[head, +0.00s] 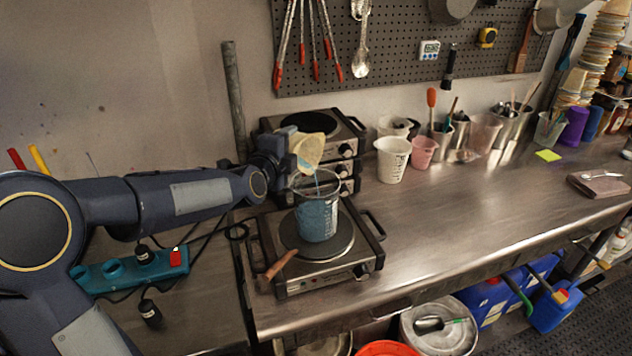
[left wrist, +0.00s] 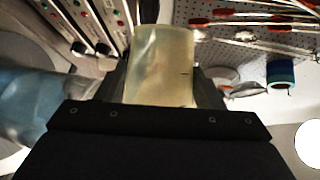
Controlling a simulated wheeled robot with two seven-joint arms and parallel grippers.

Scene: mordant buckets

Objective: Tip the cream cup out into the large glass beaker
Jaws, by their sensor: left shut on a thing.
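The cream cup (head: 309,150) is tilted in my left gripper (head: 290,158), its mouth toward the lower right above the large glass beaker (head: 317,217). A thin blue stream shows between the cup's lip and the beaker. The beaker stands upright on the hot plate (head: 334,277) and holds blue contents. In the left wrist view the cup (left wrist: 162,68) sits between the two dark fingers, which are shut on it. The inside of the cup is hidden. My right gripper is out of view.
A wooden-handled tool (head: 278,266) lies at the hot plate's left front corner. Stacked hot plates (head: 340,130) stand behind the beaker. A white bucket (head: 392,160) and a pink cup (head: 423,152) stand to the right. The bench right of the hot plate is clear.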

